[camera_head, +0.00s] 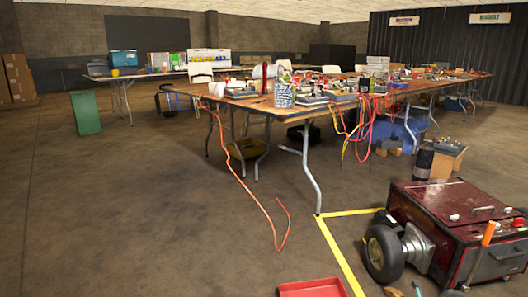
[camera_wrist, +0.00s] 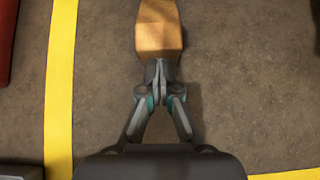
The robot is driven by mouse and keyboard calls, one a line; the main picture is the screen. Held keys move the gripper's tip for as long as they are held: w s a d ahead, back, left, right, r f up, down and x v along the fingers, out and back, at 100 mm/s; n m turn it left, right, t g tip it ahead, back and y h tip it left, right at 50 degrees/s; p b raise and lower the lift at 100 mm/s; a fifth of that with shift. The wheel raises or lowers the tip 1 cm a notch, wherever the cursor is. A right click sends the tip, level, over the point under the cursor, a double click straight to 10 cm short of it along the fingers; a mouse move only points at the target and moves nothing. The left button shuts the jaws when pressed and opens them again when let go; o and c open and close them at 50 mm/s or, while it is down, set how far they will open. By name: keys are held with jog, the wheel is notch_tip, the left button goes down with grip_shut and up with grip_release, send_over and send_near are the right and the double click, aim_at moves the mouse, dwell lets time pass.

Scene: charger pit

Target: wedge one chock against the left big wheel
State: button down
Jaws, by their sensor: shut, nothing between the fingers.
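A tan, wood-coloured block, apparently a chock (camera_wrist: 158,32), lies at the top middle of the wrist view and narrows away from me. My gripper (camera_wrist: 158,73) is shut and empty, its fingertips at the block's near end in the picture. I cannot tell whether they touch it. In the head view the left big wheel (camera_head: 382,254) is a black tyre on the near left side of a dark red machine (camera_head: 455,213). A small brown piece (camera_head: 393,292) shows at the bottom edge, possibly the same chock.
Yellow floor tape (camera_head: 341,254) runs left of the wheel. A red tray (camera_head: 312,288) sits at the bottom edge. An orange cable (camera_head: 262,207) trails from the long cluttered table (camera_head: 304,112).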

jog(key=shift+w+a, duration=0.2)
jog(key=shift+w, duration=1.35)
dwell(0.9)
jog(key=shift+r, duration=0.1)
jog(key=p+v, duration=0.3)
jog(key=shift+s+p, duration=0.15)
jog(key=shift+p, duration=0.2)
jog(key=shift+s+d+r+p, duration=0.1)
jog(key=shift+s+r+p, duration=0.15)
jog(key=shift+s+p, duration=0.4)
jog(key=shift+s+d+r+p, duration=0.1)
jog(key=shift+s+r+p, duration=0.1)
jog(key=shift+s+p, duration=0.35)
